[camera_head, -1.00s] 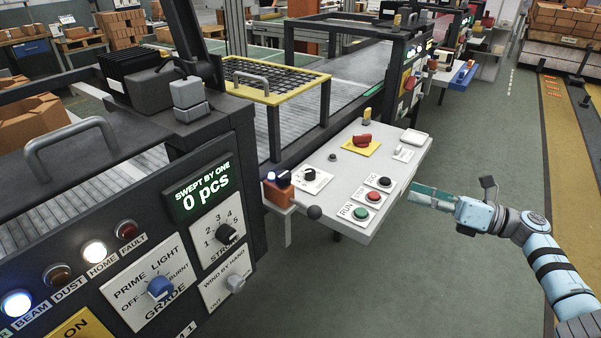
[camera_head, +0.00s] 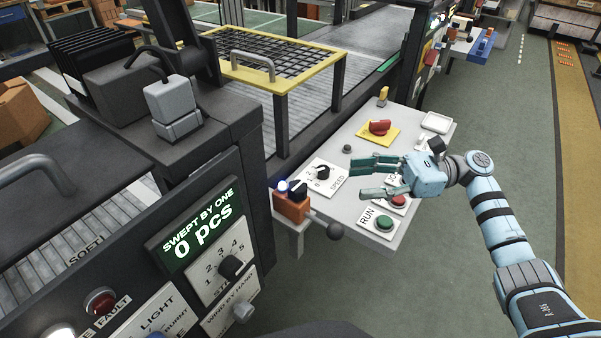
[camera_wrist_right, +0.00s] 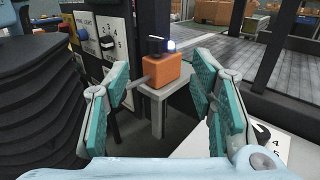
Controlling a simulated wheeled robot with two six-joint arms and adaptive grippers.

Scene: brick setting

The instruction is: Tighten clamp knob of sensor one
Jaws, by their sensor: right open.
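A small orange sensor block (camera_head: 291,207) sits on a grey bracket beside the machine's front panel. It has a lit blue-white lamp and a black knob (camera_head: 299,189) on top. In the right wrist view the orange block (camera_wrist_right: 168,76) stands between my fingers and beyond them, with its black knob (camera_wrist_right: 156,46) and blue lamp. My right gripper (camera_head: 370,177) is open and empty above the control desk, to the right of the block and apart from it. It also frames the right wrist view (camera_wrist_right: 160,88). No label naming sensor one is readable. My left gripper is out of view.
The pale control desk (camera_head: 345,214) carries a speed dial, a red switch (camera_head: 380,127) on yellow and a green run button (camera_head: 384,223). The panel display (camera_head: 198,229) reads 0 pcs. Green floor lies open at right.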

